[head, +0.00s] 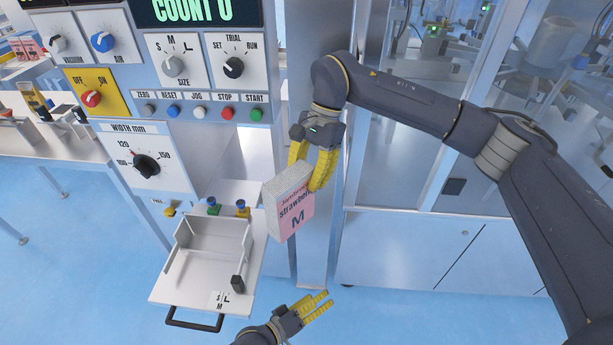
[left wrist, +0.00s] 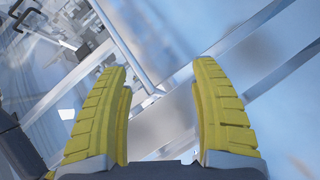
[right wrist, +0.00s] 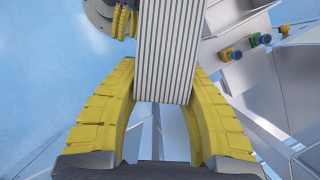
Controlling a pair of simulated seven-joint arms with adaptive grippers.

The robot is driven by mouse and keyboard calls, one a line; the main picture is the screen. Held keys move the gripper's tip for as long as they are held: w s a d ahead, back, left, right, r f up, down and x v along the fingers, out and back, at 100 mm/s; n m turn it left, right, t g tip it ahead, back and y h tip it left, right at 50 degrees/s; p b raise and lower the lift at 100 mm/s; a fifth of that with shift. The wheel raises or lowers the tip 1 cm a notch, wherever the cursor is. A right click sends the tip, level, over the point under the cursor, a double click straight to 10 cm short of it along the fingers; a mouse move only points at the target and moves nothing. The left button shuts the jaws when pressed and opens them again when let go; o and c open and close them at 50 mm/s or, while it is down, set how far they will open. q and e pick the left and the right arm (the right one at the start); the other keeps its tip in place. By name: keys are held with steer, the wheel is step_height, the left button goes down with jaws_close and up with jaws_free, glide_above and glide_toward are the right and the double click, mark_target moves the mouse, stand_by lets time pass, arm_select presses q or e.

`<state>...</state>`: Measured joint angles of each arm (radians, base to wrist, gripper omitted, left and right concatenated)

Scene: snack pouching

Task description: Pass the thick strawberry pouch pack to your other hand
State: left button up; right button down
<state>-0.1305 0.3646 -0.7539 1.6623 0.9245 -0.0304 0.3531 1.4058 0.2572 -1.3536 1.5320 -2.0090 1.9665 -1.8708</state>
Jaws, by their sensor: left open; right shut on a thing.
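The thick strawberry pouch pack (head: 290,202) is a pink and white box marked "strawberry" and "M". My right gripper (head: 312,172) is shut on its upper right side and holds it in the air, a little tilted. In the right wrist view the pack (right wrist: 168,50) shows its ridged pale side between the yellow fingers (right wrist: 165,110). My left gripper (head: 316,306) is open and empty, below the pack and apart from it. The left wrist view shows its spread fingers (left wrist: 163,105) with nothing between them. The far sides of the pack are hidden.
A machine panel (head: 180,75) with knobs and buttons stands at the left. Its open white drawer tray (head: 207,280) with a black handle juts out left of the pack. A metal post (head: 314,240) stands behind the pack. A bench (head: 50,145) is at the far left.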

arm_select(q)
steer(key=s+a+f+m+g+y, duration=0.1)
steer(key=s+a+f+m+y, duration=0.1)
steer(key=s+a+f, duration=0.65)
steer(key=s+a+f+m+g+y, duration=0.25)
steer(key=s+f, duration=0.25)
steer(key=f, duration=0.6)
steer(key=s+a+f+m+g+y, duration=0.1)
steer(key=s+a+f+y, duration=0.2)
steer(key=s+a+f, duration=0.5)
steer(key=s+a+f+m+g+y, duration=0.1)
steer(key=s+a+f+g, duration=0.1)
steer(key=s+f, duration=0.4)
steer(key=s+a+f+m+g+y, duration=0.1)
steer(key=s+a+f+g+y, duration=0.1)
steer(key=s+a+f, duration=0.2)
steer(key=s+f, duration=0.2)
steer(key=s, duration=0.2)
steer(key=shift+s+a, duration=0.35)
steer(key=shift+g, duration=0.25)
